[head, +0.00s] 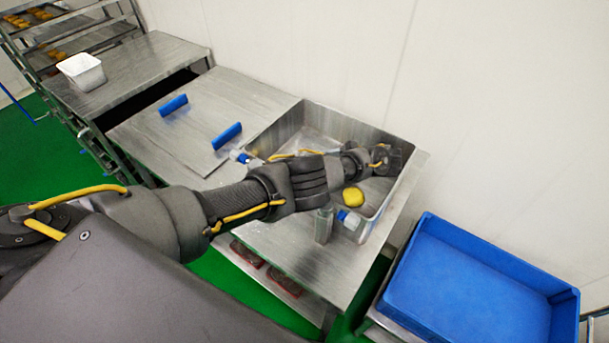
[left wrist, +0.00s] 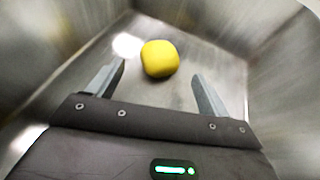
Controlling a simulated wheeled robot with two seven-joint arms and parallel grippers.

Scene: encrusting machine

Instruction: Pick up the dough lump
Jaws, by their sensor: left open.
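The dough lump (head: 353,197) is a small rounded yellow piece inside a deep metal basin (head: 268,138). In the left wrist view the lump (left wrist: 160,57) sits on the shiny basin floor, ahead of and roughly between my fingertips. My left gripper (head: 384,158) reaches into the basin from above. In the left wrist view its two fingers (left wrist: 158,71) are apart with nothing between them, and the lump appears beyond them. My left forearm covers part of the basin in the head view. My right gripper is not in view.
The basin walls stand close around my left gripper. A metal sheet with two blue handles (head: 227,136) lies to the left. A large blue crate (head: 480,290) is at the lower right. A white tub (head: 82,72) is at the far left.

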